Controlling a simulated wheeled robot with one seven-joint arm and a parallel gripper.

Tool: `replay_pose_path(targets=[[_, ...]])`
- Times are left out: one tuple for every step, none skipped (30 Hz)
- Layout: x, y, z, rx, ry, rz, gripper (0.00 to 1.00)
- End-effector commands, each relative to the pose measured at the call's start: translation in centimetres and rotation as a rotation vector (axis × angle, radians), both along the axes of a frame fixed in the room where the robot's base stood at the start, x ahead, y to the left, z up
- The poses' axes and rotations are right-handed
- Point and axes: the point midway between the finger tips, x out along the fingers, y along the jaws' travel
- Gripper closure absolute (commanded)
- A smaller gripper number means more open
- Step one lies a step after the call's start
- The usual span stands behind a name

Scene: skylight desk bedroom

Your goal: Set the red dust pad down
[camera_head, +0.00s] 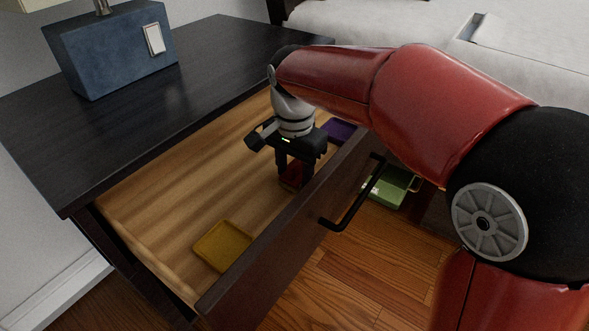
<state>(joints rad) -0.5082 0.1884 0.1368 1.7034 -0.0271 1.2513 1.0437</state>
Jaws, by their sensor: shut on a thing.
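The red dust pad (291,177) is between the fingers of my gripper (293,172), inside the open drawer near its front wall. My gripper points down and is shut on the pad, and its fingers and the hand hide much of it. I cannot tell whether the pad touches the drawer floor (205,180). My red arm reaches in from the right, over the drawer front.
A yellow pad (223,245) lies at the drawer's near end, and a purple one (338,130) lies beyond my gripper. The drawer front (290,235) has a black handle (352,205). A blue lamp base (110,50) stands on the dark cabinet top (45,125). A green object (391,188) is on the wooden floor.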

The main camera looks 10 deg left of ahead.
Motion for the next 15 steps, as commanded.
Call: replay_pose_path(targets=[[0.00, 0.00, 0.04, 0.000, 0.000, 0.000, 0.77], [0.00, 0.00, 0.02, 0.000, 0.000, 0.000, 0.77], [0.00, -0.01, -0.08, 0.000, 0.000, 0.000, 0.77], [-0.01, -0.01, -0.18, 0.000, 0.000, 0.000, 0.77], [-0.01, -0.01, -0.30, 0.000, 0.000, 0.000, 0.77], [-0.01, -0.01, -0.28, 0.000, 0.000, 0.000, 0.53], [-0.01, -0.01, -0.25, 0.000, 0.000, 0.000, 0.49], [-0.01, -0.01, -0.25, 0.000, 0.000, 0.000, 0.45], [-0.01, -0.01, -0.25, -0.001, 0.000, 0.000, 0.40], [-0.01, -0.01, -0.24, -0.001, 0.000, 0.000, 0.36], [-0.01, -0.01, -0.24, -0.001, 0.000, 0.000, 0.33], [-0.02, -0.01, -0.24, -0.001, 0.000, 0.000, 0.33], [-0.01, -0.01, -0.24, 0.000, 0.000, 0.000, 0.33], [0.00, -0.01, -0.23, 0.000, 0.000, 0.000, 0.33], [0.00, -0.01, -0.23, 0.000, 0.000, 0.000, 0.33]])
